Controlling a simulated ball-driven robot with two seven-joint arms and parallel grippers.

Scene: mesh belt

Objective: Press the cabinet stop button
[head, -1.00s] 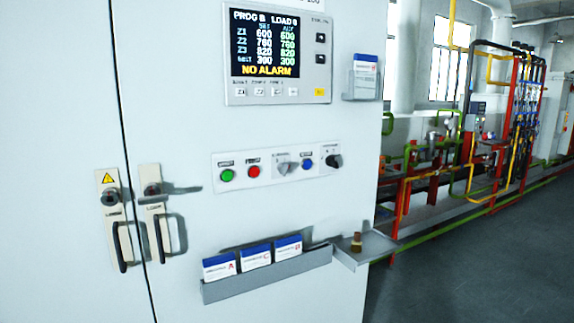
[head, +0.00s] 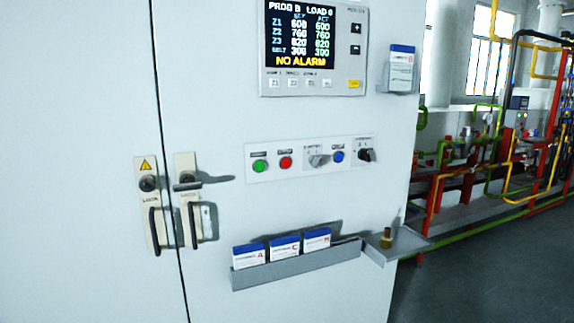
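The red button (head: 286,162) sits on a pale control strip (head: 310,153) on the cabinet (head: 340,210) front. Its label is too small to read. A green button (head: 260,165) is just to its left. To its right are a grey selector switch (head: 317,160), a blue button (head: 338,156) and a black knob (head: 366,155). Neither of my grippers shows in the head view, and nothing touches the buttons.
A screen panel (head: 313,48) reading NO ALARM is above the strip. Below it, a grey rack (head: 296,270) of cards and a small shelf (head: 398,246) with a brass-coloured piece (head: 387,238) stick out. Two door handles (head: 155,230) are at left. Pipework and open floor lie to the right.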

